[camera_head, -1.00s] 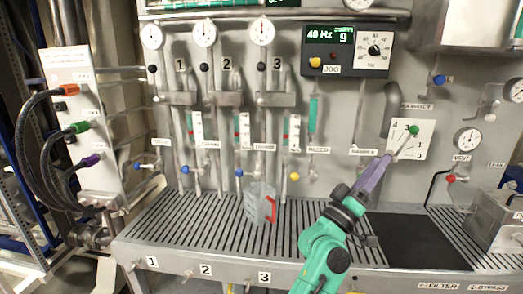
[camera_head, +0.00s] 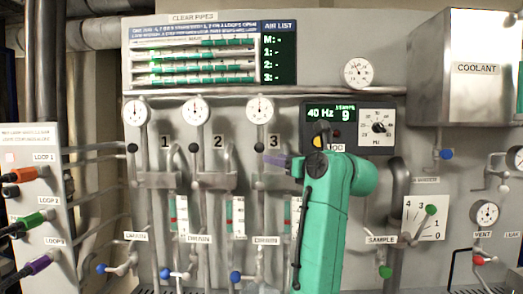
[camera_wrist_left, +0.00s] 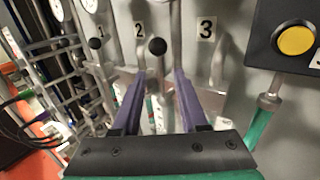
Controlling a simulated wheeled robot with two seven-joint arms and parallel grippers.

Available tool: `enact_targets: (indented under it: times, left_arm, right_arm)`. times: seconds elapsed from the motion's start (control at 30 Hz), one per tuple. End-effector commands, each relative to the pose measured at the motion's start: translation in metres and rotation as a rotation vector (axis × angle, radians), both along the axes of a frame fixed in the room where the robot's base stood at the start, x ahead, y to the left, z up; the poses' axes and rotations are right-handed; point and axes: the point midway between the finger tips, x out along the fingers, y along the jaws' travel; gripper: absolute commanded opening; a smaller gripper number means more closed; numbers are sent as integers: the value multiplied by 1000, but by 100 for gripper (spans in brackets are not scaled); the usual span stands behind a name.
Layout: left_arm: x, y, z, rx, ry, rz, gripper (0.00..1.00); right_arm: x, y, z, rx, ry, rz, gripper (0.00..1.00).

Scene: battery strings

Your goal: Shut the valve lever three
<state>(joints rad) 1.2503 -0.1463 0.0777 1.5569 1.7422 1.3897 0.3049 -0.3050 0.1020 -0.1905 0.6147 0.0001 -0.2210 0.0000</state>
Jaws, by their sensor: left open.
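Valve lever three, with a round black knob (camera_head: 260,148), is on the panel below the third gauge and left of the label 3 (camera_head: 277,142). My left gripper (camera_head: 277,160) has slim purple fingers pointing left toward this knob, close to it. In the left wrist view the fingers (camera_wrist_left: 160,75) are apart with nothing held, and the black knob of lever three (camera_wrist_left: 157,46) shows between and just beyond their tips. I cannot tell whether they touch it. My green forearm hides part of the panel right of lever three. My right gripper is not in view.
Lever two's black knob (camera_head: 194,147) and lever one's (camera_head: 132,147) are to the left. The control box (camera_head: 321,128) with a yellow button (camera_head: 318,142) is just right of lever three, behind my arm. Pipes and blue-handled drain taps (camera_head: 235,276) lie below.

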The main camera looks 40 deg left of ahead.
Motion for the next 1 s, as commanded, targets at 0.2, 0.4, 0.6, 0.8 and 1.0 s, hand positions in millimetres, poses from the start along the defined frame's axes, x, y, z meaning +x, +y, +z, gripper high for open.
enact_targets:
  times: [0.2, 0.4, 0.6, 0.8, 1.0]
  left_arm:
    - [16, 52, 5, 1, 3, 5, 43]
    - [23, 69, 2, 1, 1, 2, 43]
    - [23, 70, 0, 1, 1, 2, 43]
    - [23, 69, 0, 1, 1, 2, 0]
    - [23, 69, 1, 1, 1, 2, 0]
  right_arm:
    - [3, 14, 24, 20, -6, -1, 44]
    - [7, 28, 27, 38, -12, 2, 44]
    - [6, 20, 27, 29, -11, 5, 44]
    - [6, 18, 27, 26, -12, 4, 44]
    - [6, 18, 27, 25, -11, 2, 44]
